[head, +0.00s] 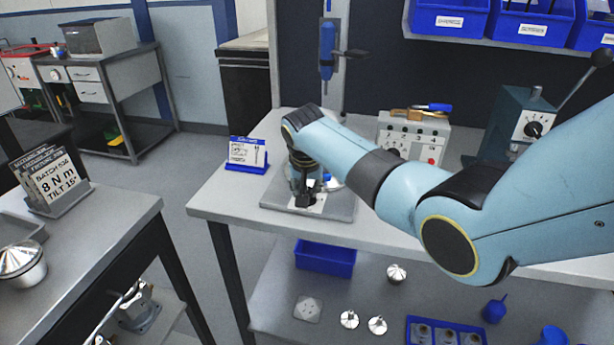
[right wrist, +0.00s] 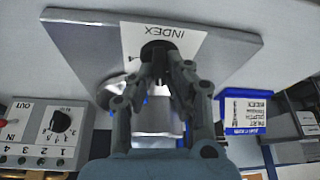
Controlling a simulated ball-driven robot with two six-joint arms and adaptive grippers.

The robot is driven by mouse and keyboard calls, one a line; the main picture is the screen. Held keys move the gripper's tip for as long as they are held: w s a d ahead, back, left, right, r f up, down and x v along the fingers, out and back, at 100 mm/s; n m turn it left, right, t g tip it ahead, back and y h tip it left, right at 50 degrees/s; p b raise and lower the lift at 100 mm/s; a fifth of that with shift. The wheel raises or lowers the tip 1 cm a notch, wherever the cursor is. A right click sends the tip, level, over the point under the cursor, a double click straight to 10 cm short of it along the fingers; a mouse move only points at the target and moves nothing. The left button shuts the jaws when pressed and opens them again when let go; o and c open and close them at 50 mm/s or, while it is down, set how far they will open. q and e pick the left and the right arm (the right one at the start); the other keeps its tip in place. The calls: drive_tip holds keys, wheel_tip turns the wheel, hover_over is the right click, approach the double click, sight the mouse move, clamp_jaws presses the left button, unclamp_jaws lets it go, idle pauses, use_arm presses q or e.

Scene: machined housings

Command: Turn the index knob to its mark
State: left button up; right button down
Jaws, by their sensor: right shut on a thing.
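The index knob (right wrist: 157,50) is black and sits on a grey plate (right wrist: 85,40) beside a white label (right wrist: 190,38) reading INDEX, upside down in the right wrist view. A small dark mark shows on the label beside the knob; I cannot tell how the knob's pointer lines up with it. My right gripper (right wrist: 166,66) is shut on the knob, its fingers partly covering it. In the head view my right gripper (head: 305,197) reaches down over the plate (head: 340,211) and hides the knob. My left gripper is not in view.
A blue sign holder (head: 246,166) stands left of the plate, near the table's left edge. A grey control box (head: 428,130) stands behind to the right, with another dial unit (head: 515,122) farther right. A shiny metal part (right wrist: 113,91) shows beside the gripper.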

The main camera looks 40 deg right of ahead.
drive_tip(key=n+y+p, duration=0.1)
drive_tip(key=n+p, duration=0.1)
drive_tip(key=shift+s+d+r+n, duration=0.1)
drive_tip(key=shift+n, duration=0.3)
drive_tip(key=n+y+p, duration=0.1)
drive_tip(key=n, duration=0.1)
drive_tip(key=shift+n+t, duration=0.3)
drive_tip(key=shift+t, duration=0.1)
drive_tip(key=n+y, duration=0.1)
drive_tip(key=n, duration=0.1)
drive_tip(key=shift+d+n, duration=0.1)
drive_tip(key=shift+n, duration=0.2)
drive_tip(key=shift+n+y+b, duration=0.3)
drive_tip(key=shift+n+y, duration=0.2)
drive_tip(key=shift+n, duration=1)
drive_tip(key=c, duration=1.3)
unclamp_jaws()
drive_tip(key=shift+f, duration=0.2)
drive_tip(key=shift+c, duration=0.2)
drive_tip(key=shift+r, duration=0.1)
